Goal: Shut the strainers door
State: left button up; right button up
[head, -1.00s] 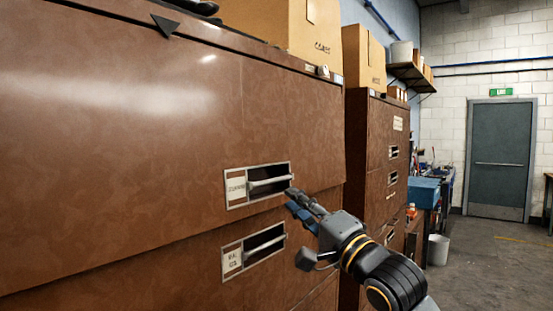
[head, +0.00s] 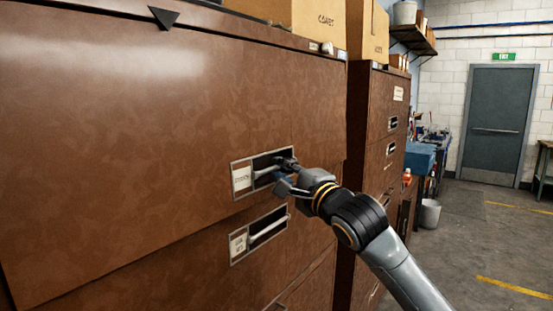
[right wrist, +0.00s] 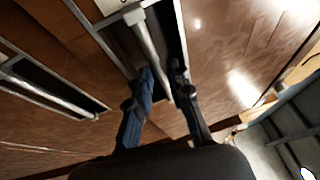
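The strainers door (head: 180,110) is the wide brown upper front of the near cabinet; the text on its label (head: 241,177) is too blurred to read surely. Its lower edge stands out a little past the front below. Its recessed pull has a silver bar handle (head: 266,171), also in the right wrist view (right wrist: 150,50). My right gripper (head: 287,165) is at the right end of this handle. In the right wrist view its fingers (right wrist: 163,78) are on either side of the bar, apart, with small gaps showing. My left gripper is not in view.
A lower drawer with its own handle (head: 268,229) is just below. Cardboard boxes (head: 318,22) stand on top of the cabinet. A second brown cabinet (head: 370,140) stands behind to the right. The floor (head: 480,240) at the right is clear.

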jog(key=shift+p+x, duration=0.3)
jog(key=shift+x, duration=1)
grip_shut()
